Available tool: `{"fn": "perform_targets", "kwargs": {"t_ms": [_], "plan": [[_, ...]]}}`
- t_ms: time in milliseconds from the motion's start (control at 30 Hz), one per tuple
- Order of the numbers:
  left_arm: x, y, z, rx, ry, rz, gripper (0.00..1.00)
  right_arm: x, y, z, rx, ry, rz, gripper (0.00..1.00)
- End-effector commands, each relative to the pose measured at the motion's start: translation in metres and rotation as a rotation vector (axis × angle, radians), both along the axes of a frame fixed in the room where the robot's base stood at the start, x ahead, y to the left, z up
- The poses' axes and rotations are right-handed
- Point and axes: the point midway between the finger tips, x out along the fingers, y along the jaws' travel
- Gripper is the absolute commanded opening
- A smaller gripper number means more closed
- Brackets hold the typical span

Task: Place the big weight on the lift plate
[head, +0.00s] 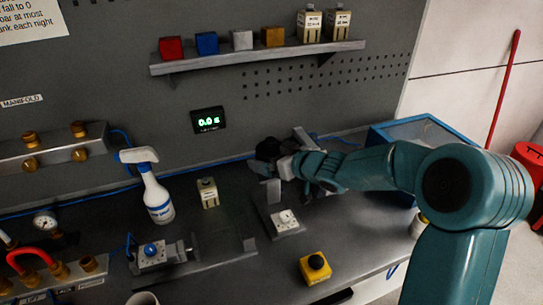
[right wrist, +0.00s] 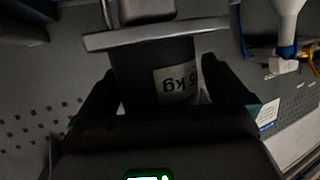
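My right gripper (head: 270,155) reaches in from the right over the back of the bench. In the right wrist view a big dark weight (right wrist: 140,75) with an upside-down pale "5 kg" label sits between the fingers of my right gripper (right wrist: 160,85), which look closed on its sides. A flat grey bar or plate edge (right wrist: 150,34) crosses just past the weight; I cannot tell whether they touch. In the head view a grey plate (head: 303,138) shows behind the gripper, partly hidden; I cannot tell if it is the lift plate. My left gripper is not in view.
A spray bottle (head: 157,192) and a cream block (head: 208,192) stand left of the gripper. A device with a white dial (head: 284,219) and a yellow button box (head: 315,267) are in front. A blue-rimmed bin (head: 420,130) is at right. A shelf (head: 250,57) with several blocks hangs above.

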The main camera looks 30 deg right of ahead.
Motion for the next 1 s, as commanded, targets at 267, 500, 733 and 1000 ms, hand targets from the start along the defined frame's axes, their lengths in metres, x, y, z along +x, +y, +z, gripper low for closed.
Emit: {"fn": "perform_targets", "kwargs": {"t_ms": [267, 500, 733, 1000], "plan": [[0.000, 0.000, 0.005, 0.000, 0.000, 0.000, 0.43, -0.036, -0.007, 0.018, -0.001, -0.002, -0.004, 1.00], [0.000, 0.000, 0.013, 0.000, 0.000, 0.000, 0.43, -0.087, -0.014, 0.036, -0.002, -0.001, -0.003, 1.00], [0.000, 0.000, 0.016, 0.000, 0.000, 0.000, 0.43, -0.110, -0.018, 0.043, 0.000, 0.000, -0.001, 1.00], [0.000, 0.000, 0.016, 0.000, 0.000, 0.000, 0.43, -0.112, -0.017, 0.043, 0.000, 0.000, 0.001, 1.00]]}}
